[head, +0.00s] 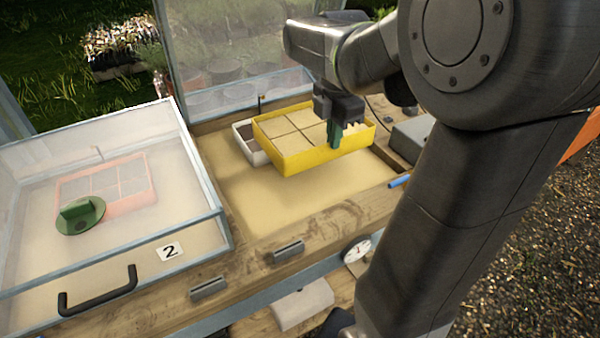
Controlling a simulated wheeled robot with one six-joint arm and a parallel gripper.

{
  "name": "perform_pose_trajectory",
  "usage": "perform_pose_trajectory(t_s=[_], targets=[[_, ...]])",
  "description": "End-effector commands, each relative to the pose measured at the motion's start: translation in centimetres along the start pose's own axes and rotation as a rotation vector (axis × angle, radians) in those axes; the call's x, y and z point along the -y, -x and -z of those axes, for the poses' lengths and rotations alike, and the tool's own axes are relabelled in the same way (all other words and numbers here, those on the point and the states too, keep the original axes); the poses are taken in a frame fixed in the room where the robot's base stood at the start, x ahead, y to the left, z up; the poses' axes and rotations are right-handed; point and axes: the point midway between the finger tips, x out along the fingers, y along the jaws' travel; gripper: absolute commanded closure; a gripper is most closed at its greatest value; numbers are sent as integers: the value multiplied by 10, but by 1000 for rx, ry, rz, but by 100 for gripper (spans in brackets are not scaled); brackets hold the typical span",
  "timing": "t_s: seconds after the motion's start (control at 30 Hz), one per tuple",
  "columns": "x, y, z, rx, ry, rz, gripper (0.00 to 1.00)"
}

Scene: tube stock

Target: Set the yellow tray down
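The yellow tray (318,158), divided into square cells filled with sandy material, is over the right-hand sand bed (270,197). Darker sand shows below its near side, and it appears raised a little above the bed and roughly level. My gripper (336,138) comes down from above at the tray's right part. Its green fingertips appear closed on a part of the tray. The exact contact is partly hidden by the fingers.
A pale grey tray (247,153) lies behind the yellow tray's left end. The left bed is under a closed clear lid (150,215) marked 2, with a pinkish tray beneath and a green object on it. The right bed's lid (235,50) stands open. Sand in front is clear.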

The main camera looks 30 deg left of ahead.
Motion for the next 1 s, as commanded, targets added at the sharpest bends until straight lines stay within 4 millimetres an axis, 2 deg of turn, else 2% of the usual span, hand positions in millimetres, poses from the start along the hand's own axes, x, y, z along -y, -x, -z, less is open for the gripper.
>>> perform_pose_trajectory(t_s=[0.03, 0.2, 0.47, 0.73, 1.0], targets=[[0, -12, 0, 1, 0, -3, 100], [0, -31, 0, 1, 0, -3, 100], [0, -47, 0, 1, 0, -1, 100], [1, -92, 0, 0, 0, 1, 100], [1, -113, 0, 1, 0, -2, 100]])
